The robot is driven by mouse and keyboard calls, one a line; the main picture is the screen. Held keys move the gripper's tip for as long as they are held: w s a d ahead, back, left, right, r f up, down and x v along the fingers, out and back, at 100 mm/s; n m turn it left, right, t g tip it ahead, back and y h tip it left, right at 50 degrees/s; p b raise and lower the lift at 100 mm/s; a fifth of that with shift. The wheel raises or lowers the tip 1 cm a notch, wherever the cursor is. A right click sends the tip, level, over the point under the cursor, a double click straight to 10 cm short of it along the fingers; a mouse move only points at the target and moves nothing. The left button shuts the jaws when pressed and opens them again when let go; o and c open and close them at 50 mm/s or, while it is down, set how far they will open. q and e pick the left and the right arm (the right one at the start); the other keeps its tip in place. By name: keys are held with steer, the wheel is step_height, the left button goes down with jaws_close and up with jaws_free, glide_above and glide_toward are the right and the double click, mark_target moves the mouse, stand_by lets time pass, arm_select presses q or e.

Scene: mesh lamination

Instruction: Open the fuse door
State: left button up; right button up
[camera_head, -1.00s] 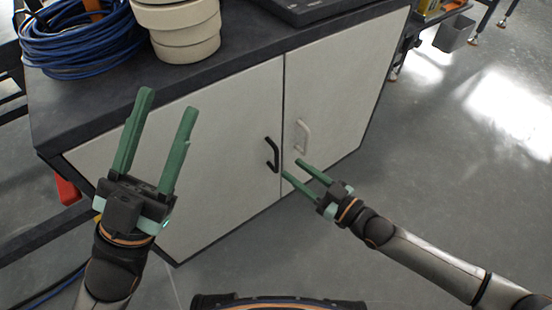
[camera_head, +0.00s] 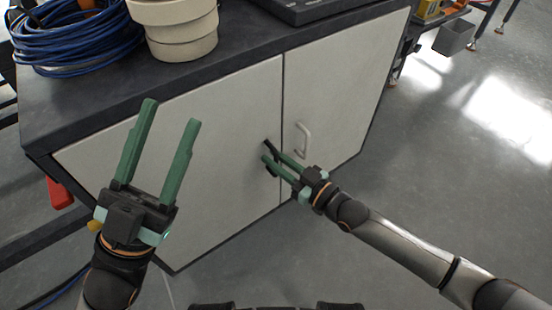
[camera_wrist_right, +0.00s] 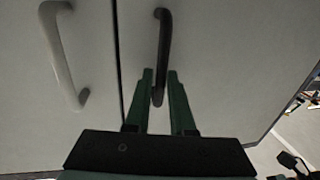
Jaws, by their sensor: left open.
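The cabinet has two pale doors, both shut. The left door (camera_head: 215,150) in the head view carries a black handle (camera_head: 268,148), partly hidden by my right gripper. The right door (camera_head: 340,90) carries a white handle (camera_head: 303,140). My right gripper (camera_head: 269,150) is open at the black handle. In the right wrist view its fingers (camera_wrist_right: 160,80) lie on either side of the lower part of the black handle (camera_wrist_right: 164,40), and the white handle (camera_wrist_right: 62,55) is to the left. My left gripper (camera_head: 172,112) is open and empty in front of the left door's left part.
A red part (camera_head: 60,192) sticks out at the cabinet's left. Grey floor (camera_head: 440,170) is clear at the right.

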jaws_close()
stand_by(1.0)
